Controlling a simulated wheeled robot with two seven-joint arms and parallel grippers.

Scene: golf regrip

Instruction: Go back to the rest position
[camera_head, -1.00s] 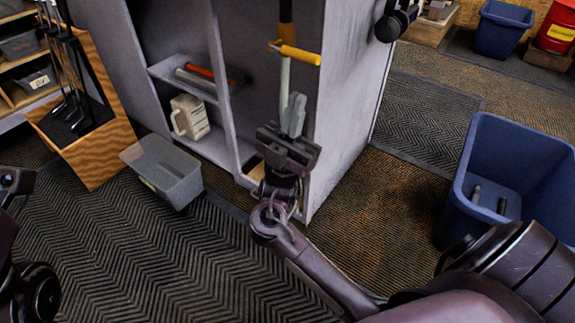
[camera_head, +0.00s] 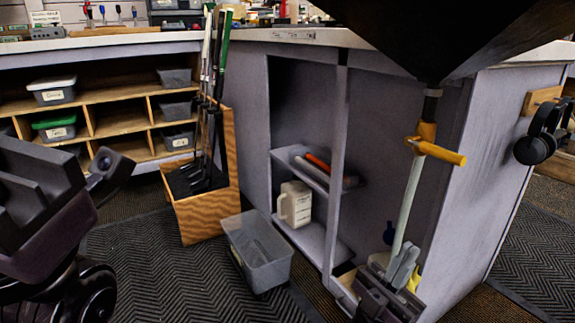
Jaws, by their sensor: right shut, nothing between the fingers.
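My right gripper (camera_head: 402,268) is low at the right of centre, in front of the cabinet opening. Its grey fingers are shut together and hold nothing. They show close to the lower end of a pale shaft with a yellow cross handle (camera_head: 437,151); I cannot tell whether they touch it. My left arm comes in at the left edge, and its dark gripper (camera_head: 50,200) is cut off by the frame. Its fingers do not show clearly.
A grey cabinet (camera_head: 480,190) holds a white jug (camera_head: 295,204). A grey bin (camera_head: 258,252) and a wooden club stand (camera_head: 205,215) are in front. A large black shape (camera_head: 440,35) covers the upper right. Headphones (camera_head: 540,133) hang on the cabinet's side.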

